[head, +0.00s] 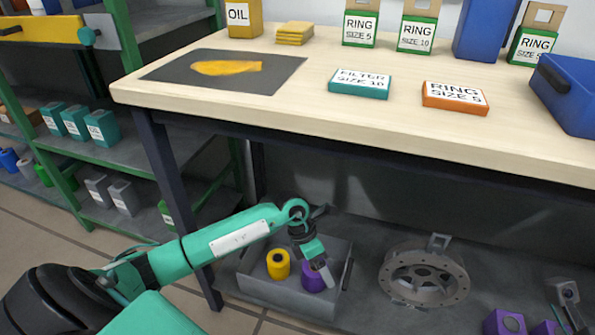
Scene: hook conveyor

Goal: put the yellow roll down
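The yellow roll (278,264) stands upright in a grey open bin (285,297) on the low shelf under the workbench. A purple roll (312,279) stands just right of it in the same bin. My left arm comes in from the left over the bin. My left gripper (322,272) points down at the purple roll and partly covers it, to the right of the yellow roll. No finger is seen around the yellow roll. The gap between the fingers is hidden, so I cannot tell whether it is open or shut.
A grey flanged ring part (424,277) lies right of the bin, with purple pieces (505,322) beyond. The workbench top (310,75) overhangs the bin; its leg (178,205) stands left. Boxes and a blue bin (572,97) stand on top.

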